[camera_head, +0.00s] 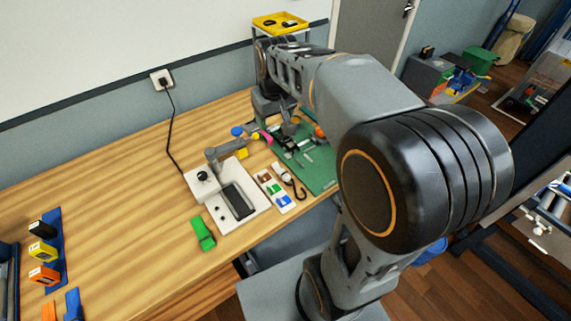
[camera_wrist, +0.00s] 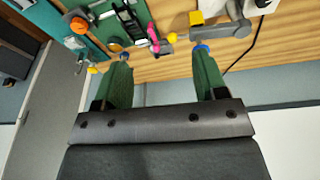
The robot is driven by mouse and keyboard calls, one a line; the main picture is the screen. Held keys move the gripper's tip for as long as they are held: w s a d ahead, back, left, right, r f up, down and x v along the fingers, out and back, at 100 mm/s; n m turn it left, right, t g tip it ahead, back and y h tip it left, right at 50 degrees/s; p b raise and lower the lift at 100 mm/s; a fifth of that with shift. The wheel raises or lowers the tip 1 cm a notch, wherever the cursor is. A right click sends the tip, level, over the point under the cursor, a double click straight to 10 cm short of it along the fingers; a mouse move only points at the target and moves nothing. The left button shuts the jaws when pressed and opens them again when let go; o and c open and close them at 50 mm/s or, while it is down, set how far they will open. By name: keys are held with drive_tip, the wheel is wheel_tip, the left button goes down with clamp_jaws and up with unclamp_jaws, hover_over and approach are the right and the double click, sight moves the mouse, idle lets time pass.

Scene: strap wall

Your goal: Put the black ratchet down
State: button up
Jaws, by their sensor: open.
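My gripper (camera_wrist: 162,54) is open, with its two green fingers apart and nothing between them in the wrist view. A dark black-and-silver piece, which looks like the black ratchet (camera_wrist: 128,22), lies on the green mat (camera_wrist: 147,10) beyond the left fingertip, apart from the fingers. In the head view the green mat (camera_head: 322,178) lies at the table's right end, partly hidden by my arm. A dark grey piece (camera_head: 290,128) shows on it, too small to tell for sure. My gripper's fingers cannot be made out there.
A pink piece (camera_head: 266,140), a blue-topped piece (camera_head: 237,132) and a grey clamp-like tool (camera_head: 228,152) are near the mat. A white device (camera_head: 240,200), a tray of coloured parts (camera_head: 274,192) and a green block (camera_head: 202,234) stand in front. The table's left middle is clear.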

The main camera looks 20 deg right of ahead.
drive_tip(key=s+a+f, duration=0.1)
drive_tip(key=s, duration=0.5)
drive_tip(key=s+a+f+t, duration=0.1)
drive_tip(key=s+a+f, duration=0.1)
drive_tip(key=s, duration=0.5)
drive_tip(key=shift+s+f+m+t, duration=0.25)
drive_tip(key=shift+f+m+t, duration=0.05)
drive_tip(key=shift+m, duration=0.1)
